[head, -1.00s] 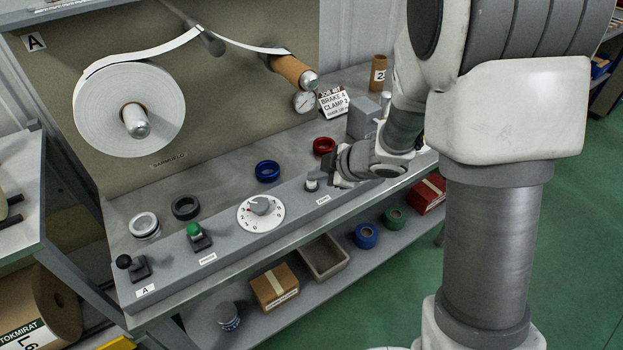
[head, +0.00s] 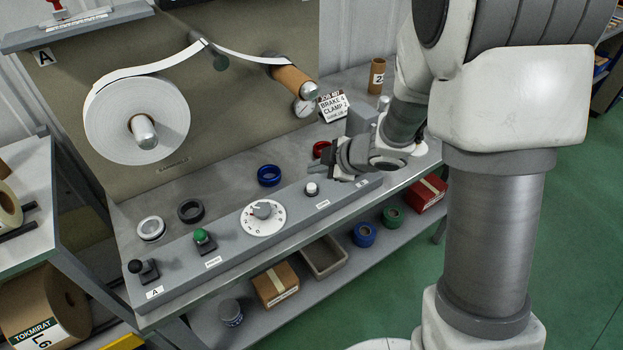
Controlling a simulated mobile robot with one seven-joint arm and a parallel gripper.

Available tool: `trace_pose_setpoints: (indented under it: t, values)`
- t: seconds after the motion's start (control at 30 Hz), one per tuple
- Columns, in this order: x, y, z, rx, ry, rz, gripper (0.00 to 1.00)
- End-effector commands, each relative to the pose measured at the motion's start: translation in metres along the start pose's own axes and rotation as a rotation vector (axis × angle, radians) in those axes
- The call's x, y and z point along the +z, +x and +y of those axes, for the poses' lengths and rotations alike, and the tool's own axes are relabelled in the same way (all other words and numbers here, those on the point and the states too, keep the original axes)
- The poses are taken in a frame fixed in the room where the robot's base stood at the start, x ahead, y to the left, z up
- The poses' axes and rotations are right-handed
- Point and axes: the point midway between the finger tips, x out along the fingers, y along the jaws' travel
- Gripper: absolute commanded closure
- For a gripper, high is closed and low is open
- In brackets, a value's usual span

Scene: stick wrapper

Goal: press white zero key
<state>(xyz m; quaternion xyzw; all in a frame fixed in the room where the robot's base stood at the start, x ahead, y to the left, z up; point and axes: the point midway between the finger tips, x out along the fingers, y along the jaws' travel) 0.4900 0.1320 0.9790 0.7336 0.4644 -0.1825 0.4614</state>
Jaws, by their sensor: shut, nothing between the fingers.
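The white key (head: 312,188) is a small round white-topped button on a dark base. It stands on the sloped grey control panel (head: 228,248), right of the white dial. My gripper (head: 320,169) is shut and empty. In the head view it shows just above and behind the white key, with a small visible gap between them. The key's top is in clear view. Whether it is pushed in is too small to tell.
The panel also bears a white dial (head: 264,217), a green button (head: 202,237) and a black knob (head: 136,267). Behind it lie a blue tape ring (head: 269,175), a red ring (head: 321,149) and a grey block (head: 361,121). A large white roll (head: 110,120) hangs on the back board.

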Motion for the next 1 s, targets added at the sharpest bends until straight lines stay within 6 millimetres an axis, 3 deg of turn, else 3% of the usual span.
trace_pose_setpoints:
  t: [0.23,1.0]
  values:
    - [-0.013,-0.018,0.013,0.0,0.001,0.0,1.0]
    - [-0.012,-0.017,0.012,0.0,0.0,0.0,1.0]
